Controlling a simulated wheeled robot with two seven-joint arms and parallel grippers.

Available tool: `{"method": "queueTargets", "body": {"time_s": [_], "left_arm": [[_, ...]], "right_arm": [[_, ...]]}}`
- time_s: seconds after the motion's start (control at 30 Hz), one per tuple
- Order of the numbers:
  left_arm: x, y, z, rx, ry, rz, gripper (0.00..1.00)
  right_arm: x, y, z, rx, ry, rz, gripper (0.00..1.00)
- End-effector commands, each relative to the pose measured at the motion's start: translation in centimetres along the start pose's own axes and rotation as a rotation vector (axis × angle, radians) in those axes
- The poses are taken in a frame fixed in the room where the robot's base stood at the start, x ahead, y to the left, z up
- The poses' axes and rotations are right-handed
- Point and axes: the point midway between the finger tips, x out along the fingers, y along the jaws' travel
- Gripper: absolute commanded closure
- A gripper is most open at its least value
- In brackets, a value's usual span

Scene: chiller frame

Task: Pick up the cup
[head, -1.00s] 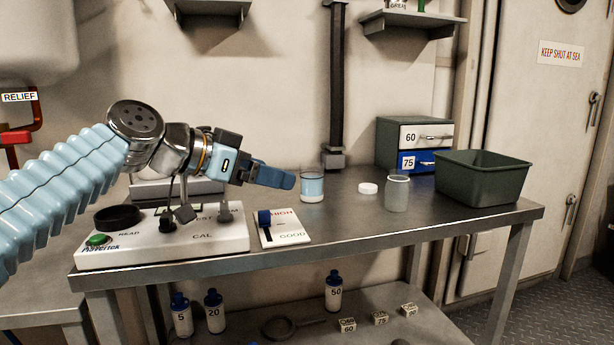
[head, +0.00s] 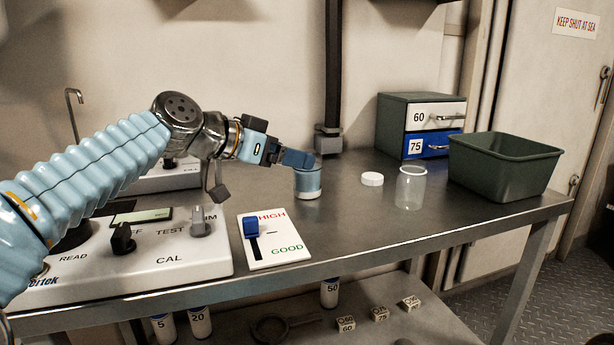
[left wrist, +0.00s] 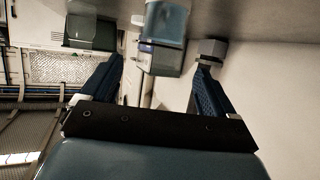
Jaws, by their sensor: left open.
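A clear cup with pale blue liquid (head: 308,183) stands upright on the steel bench. A second clear cup (head: 410,188), seemingly empty, stands to its right. The blue-liquid cup also shows in the left wrist view (left wrist: 166,40), in the gap between the two fingers and just beyond their tips. My left gripper (head: 309,160) is open, its blue fingers overlapping the cup's upper left part in the head view; I cannot tell if they touch it. In the left wrist view the gripper (left wrist: 161,68) is empty between its fingers. My right gripper is not in view.
A white lid (head: 372,179) lies between the cups. A green bin (head: 505,185) and a drawer box (head: 415,100) stand at the right. A white meter (head: 130,260) and a HIGH/GOOD slider panel (head: 285,235) lie at the left. The bench front is clear in the middle.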

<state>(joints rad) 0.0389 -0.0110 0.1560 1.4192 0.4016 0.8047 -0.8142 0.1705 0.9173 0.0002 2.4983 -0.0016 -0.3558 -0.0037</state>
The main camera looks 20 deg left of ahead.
Motion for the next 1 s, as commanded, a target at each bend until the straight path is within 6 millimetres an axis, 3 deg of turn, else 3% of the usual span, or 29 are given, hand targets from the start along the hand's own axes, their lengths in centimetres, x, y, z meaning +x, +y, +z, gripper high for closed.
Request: {"method": "queueTargets", "body": {"time_s": [0.4,0.67,1.0], "left_arm": [[5.5,0.0,0.0,0.0,-0.001,0.002,0.11],[5.8,0.0,0.0,0.001,0.0,-0.001,0.11],[5.8,0.0,0.0,0.0,0.0,0.0,0.62]], "right_arm": [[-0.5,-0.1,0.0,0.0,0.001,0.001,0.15],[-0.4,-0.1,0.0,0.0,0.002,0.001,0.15],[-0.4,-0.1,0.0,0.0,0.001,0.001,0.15]]}}
